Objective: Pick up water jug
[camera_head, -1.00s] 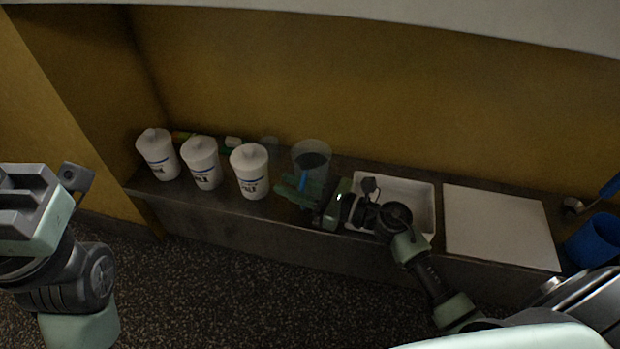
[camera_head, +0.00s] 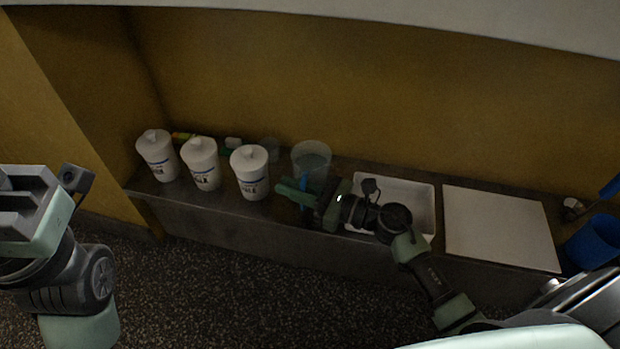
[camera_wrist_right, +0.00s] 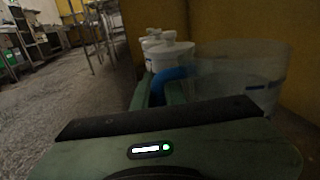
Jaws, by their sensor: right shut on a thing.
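The water jug (camera_head: 312,154) is a clear, see-through vessel with a blue handle, on the steel ledge behind my right gripper. In the right wrist view the jug (camera_wrist_right: 240,75) fills the upper right, with its blue handle (camera_wrist_right: 172,76) at the fingers. My right gripper (camera_head: 298,190) is shut on the jug's handle, its green fingers reaching in from the right. I cannot tell whether the jug's base touches the ledge. My left gripper (camera_head: 32,205) is at the left edge, far from the jug; its fingers are not clear.
Several white lidded tubs stand on the ledge (camera_head: 290,226), with the nearest tub (camera_head: 250,175) close left of the fingers. A white tray (camera_head: 410,197) lies under my right wrist. A white board (camera_head: 500,228) and a blue container (camera_head: 592,242) are further right. The yellow wall (camera_head: 400,110) stands behind.

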